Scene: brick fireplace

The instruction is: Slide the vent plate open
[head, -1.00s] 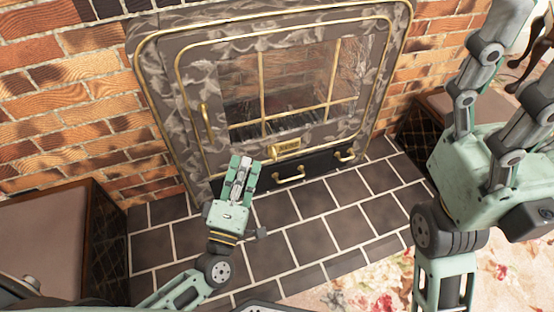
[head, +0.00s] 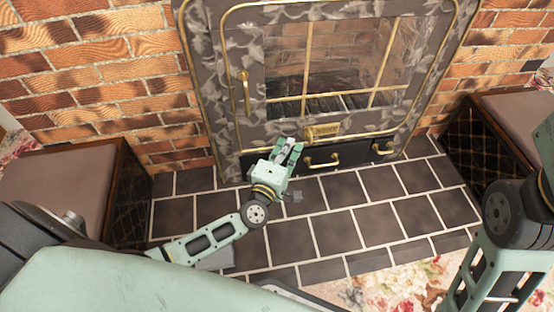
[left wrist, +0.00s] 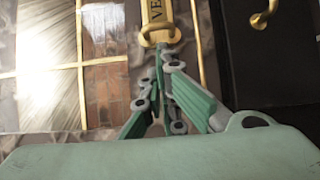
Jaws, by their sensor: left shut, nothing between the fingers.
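The brass vent plate (head: 322,132) sits on the lower frame of the fireplace, below the glass door. In the left wrist view the vent plate (left wrist: 157,14) is at the top, with the letters "VE" readable and a loop at its near end. My left gripper (head: 291,143) is shut and empty, just left of and slightly below the plate in the head view. In the left wrist view my left gripper (left wrist: 158,60) has its fingertips close to the plate's loop; I cannot tell whether they touch. My right gripper is out of view.
A black drawer front (head: 350,154) with brass handles lies below the plate. A brass door handle (head: 245,90) is on the left of the glass door. Padded benches (head: 58,185) flank the hearth.

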